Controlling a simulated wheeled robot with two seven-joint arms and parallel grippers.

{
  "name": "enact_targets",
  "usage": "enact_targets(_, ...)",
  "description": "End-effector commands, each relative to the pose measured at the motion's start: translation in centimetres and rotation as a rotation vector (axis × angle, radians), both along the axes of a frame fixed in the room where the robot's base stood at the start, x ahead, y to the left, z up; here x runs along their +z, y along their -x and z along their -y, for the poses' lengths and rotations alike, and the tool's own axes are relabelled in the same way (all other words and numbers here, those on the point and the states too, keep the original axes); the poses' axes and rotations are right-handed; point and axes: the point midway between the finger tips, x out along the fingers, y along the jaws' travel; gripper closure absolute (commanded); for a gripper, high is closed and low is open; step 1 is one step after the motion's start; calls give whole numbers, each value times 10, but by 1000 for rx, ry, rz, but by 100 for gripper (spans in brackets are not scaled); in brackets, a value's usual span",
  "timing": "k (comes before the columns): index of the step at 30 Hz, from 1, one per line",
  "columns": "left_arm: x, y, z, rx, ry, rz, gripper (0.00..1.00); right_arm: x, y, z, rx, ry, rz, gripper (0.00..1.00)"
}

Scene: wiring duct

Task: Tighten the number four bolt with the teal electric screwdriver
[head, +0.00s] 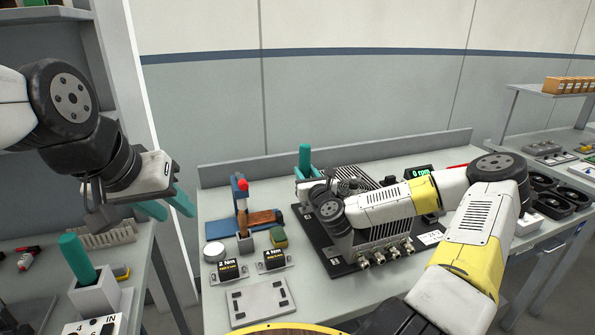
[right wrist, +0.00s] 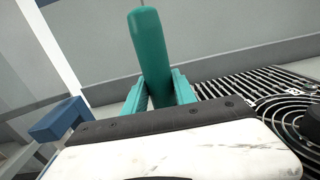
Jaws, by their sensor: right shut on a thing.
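A teal screwdriver (head: 305,155) stands upright above the rear left corner of the grey finned unit (head: 372,240). My right gripper (head: 303,172) is shut on it. In the right wrist view the teal handle (right wrist: 150,55) rises between the two teal fingers (right wrist: 158,95). The screwdriver's tip and the bolt under it are hidden by my gripper and arm, and I cannot make out bolt numbers. My left gripper (head: 168,206) is open and empty, raised at the left over the gap between the tables.
A second teal handle (head: 78,258) stands in a white holder on the left table.

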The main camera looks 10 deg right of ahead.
Motion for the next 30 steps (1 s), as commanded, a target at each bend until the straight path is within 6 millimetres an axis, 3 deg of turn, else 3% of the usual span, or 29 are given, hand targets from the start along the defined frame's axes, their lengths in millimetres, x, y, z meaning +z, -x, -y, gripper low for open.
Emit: enact_targets(30, 0, 0, 0, 0, 0, 0, 64, -5, 0, 0, 0, -1, 1, 100)
